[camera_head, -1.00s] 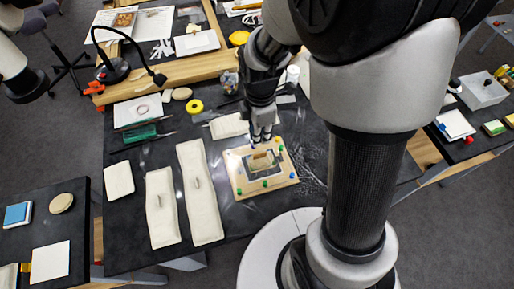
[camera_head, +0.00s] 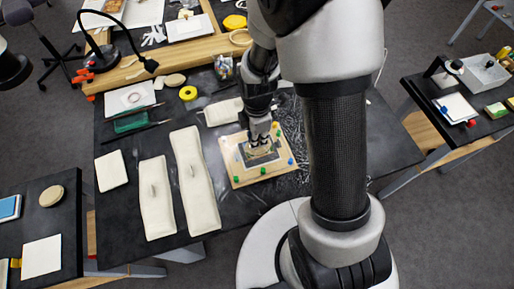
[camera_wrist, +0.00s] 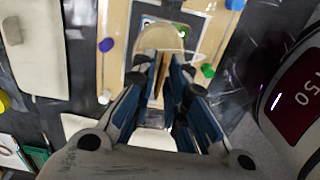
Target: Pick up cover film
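The cover film is hard to make out. A pale, see-through curved piece (camera_wrist: 168,37) at my fingertips in the wrist view may be the film or its tab. It lies over the dark framed middle of a wooden board (camera_head: 241,177) with coloured pins. The board also shows in the wrist view (camera_wrist: 116,32). My gripper (camera_head: 261,143) is down over the middle of this board. In the wrist view its two fingers (camera_wrist: 164,66) stand close together with a narrow brown strip between them. I cannot tell whether they grip it. My fingers hide part of the board's middle.
Two long cream pads (camera_head: 194,180) (camera_head: 157,199) and a small cream pad (camera_head: 111,170) lie left of the board. Another cream pad (camera_head: 222,112) lies behind it. A yellow ring (camera_head: 188,93) and a green item (camera_head: 131,122) are farther back. The dark table right of the board looks mostly clear.

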